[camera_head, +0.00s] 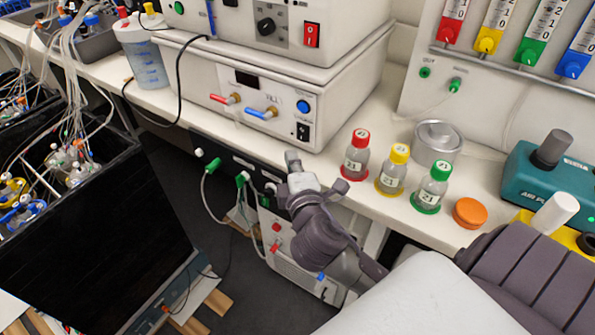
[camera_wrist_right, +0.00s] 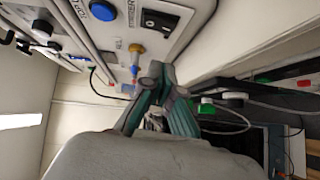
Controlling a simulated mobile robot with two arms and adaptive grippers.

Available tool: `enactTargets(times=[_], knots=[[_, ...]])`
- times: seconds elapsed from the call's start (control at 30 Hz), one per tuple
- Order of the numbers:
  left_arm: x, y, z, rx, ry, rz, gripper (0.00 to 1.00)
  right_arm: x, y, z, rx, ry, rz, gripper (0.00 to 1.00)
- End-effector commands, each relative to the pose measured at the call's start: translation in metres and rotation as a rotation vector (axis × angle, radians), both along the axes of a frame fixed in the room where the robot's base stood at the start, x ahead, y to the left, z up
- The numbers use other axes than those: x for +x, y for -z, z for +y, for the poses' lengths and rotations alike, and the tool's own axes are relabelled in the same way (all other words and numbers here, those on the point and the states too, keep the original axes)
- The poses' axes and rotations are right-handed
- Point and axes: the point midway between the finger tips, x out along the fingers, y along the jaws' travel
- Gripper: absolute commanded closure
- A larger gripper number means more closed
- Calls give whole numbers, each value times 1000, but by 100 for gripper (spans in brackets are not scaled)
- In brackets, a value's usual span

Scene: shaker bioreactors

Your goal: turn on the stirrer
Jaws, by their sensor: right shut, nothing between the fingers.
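A white unit (camera_head: 290,95) has a small display, red and blue valve handles, a blue button (camera_head: 303,106) and a black rocker switch (camera_head: 303,131). Another white unit (camera_head: 345,40) on top has a black knob (camera_head: 266,25) and a red switch (camera_head: 312,35). My right gripper (camera_head: 293,158) is shut and empty, just below and in front of the lower unit. In the right wrist view its closed fingertips (camera_wrist_right: 155,75) are apart from the panel's black switch (camera_wrist_right: 160,22). My left gripper is out of view.
Red-, yellow- and green-capped bottles (camera_head: 391,171) stand on the bench right of my gripper, with a metal pot (camera_head: 438,143) and a teal device (camera_head: 550,170). A dark box (camera_head: 95,235) with tubed vessels is at left. Cables and tubes hang below the bench.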

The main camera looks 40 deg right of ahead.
Motion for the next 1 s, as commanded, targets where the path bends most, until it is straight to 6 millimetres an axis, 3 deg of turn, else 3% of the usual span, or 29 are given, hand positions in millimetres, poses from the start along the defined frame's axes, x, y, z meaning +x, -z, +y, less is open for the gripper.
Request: enactTargets(times=[0.1, 0.4, 0.77, 0.9, 1.0], knots=[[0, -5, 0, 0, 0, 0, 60, 22, 0, -11, -4, 1, -1, 100], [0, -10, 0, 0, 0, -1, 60, 32, 6, -41, -1, -1, 2, 100], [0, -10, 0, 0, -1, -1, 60, 32, 7, -43, 1, -2, 0, 100], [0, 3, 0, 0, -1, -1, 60, 34, 15, -48, -39, 0, -16, 100], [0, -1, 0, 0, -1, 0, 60, 34, 8, -48, -47, -1, -20, 100]])
